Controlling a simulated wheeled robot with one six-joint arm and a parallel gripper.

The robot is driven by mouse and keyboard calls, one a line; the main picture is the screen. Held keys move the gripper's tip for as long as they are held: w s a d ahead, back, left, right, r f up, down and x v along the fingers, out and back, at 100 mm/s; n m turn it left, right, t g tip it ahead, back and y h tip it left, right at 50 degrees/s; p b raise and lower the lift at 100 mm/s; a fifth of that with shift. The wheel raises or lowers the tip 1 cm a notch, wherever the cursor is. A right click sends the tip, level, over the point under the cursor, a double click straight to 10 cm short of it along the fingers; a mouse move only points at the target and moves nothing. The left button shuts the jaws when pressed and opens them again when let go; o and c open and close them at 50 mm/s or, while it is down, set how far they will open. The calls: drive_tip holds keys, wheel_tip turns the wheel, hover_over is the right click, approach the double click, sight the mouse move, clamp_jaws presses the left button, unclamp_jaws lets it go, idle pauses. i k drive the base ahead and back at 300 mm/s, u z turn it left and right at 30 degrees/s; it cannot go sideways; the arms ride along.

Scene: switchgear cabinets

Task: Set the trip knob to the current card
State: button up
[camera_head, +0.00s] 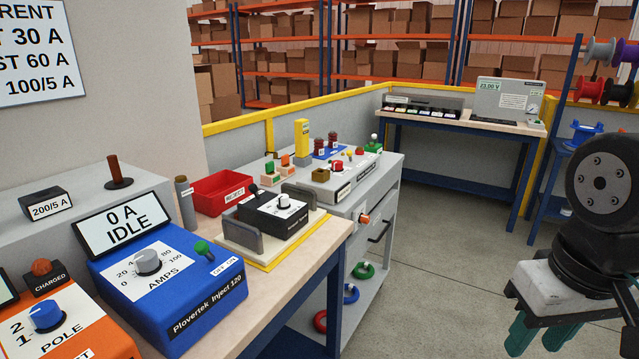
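The current card (38,48) is a white sign on the wall at the upper left. It is cut off by the picture's edge; "30 A", "60 A" and "100/5 A" can be read. A black relay box (273,213) sits in a holder on the wooden bench and bears a small white knob (283,202), which looks like the trip knob. Its scale is too small to read. My gripper (541,338) is at the lower right, over the floor and far from the box. Its green fingers are apart, with nothing seen between them; their tips are partly cut off.
A blue injector (167,291) with a grey AMPS knob stands front left, its display (122,219) reading "0 A IDLE". An orange unit (62,326) is beside it. A red tray (221,193) lies behind. A grey cart (378,190) adjoins the bench. Floor (440,240) is clear.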

sight(282, 198)
drive_tip(key=u, duration=0.35)
drive_tip(key=i, duration=0.9)
drive_tip(key=u, duration=0.85)
